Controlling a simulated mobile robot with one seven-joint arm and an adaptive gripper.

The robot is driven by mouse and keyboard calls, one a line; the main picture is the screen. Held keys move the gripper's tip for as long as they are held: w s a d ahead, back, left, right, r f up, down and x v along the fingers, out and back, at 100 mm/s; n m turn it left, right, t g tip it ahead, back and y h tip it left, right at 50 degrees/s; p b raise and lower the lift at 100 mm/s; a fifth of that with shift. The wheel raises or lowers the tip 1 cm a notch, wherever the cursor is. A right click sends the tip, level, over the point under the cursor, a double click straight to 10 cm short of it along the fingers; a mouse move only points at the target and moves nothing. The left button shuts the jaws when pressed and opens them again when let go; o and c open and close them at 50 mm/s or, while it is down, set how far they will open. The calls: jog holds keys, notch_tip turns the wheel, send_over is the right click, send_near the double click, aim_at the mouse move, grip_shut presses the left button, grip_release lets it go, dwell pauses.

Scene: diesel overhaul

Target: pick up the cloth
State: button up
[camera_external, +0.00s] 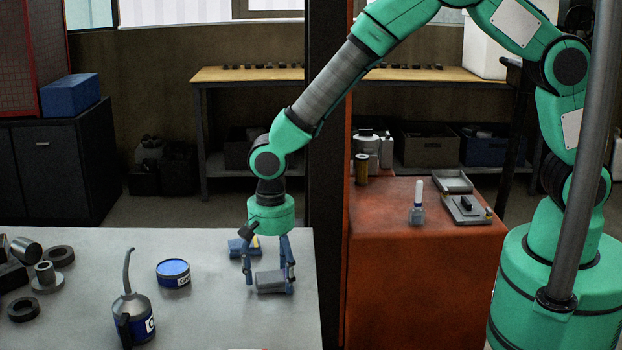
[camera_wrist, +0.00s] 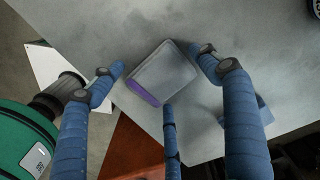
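A grey folded pad with a purple edge, which looks like the cloth (camera_wrist: 165,72), lies flat on the grey table. It also shows in the external view (camera_external: 270,281) near the table's right end. My three-fingered blue gripper (camera_external: 270,287) points down over it. In the wrist view, my gripper (camera_wrist: 160,70) has its fingers spread around the cloth, one on the left, one on the right and one at the purple edge. Gaps show at the left and right fingers. I cannot tell whether the third finger touches the cloth.
A small blue object (camera_external: 240,247) lies just behind my gripper, close to a finger. A blue tin (camera_external: 173,272) and an oil can (camera_external: 132,312) stand to the left, with several metal rings and cylinders beyond. An orange cabinet (camera_external: 420,270) stands beyond the table's right edge.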

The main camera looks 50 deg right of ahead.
aim_at(278, 276)
jog(key=c, duration=0.9)
jog(key=shift+c, duration=0.2)
jog(key=shift+r, duration=0.15)
jog(key=shift+r, duration=0.55)
jog(key=shift+s+d+r+p, duration=0.15)
jog(key=shift+s+r+p, duration=0.1)
jog(key=shift+r, duration=0.35)
jog(key=shift+s+d+r+p, duration=0.1)
jog(key=shift+d+r+p, duration=0.1)
jog(key=shift+r, duration=0.4)
jog(key=s+d+r+p, duration=0.1)
jog(key=s+d, duration=0.8)
jog(key=s, duration=0.2)
jog(key=shift+s+d+r, duration=0.15)
jog(key=shift+s+d, duration=0.15)
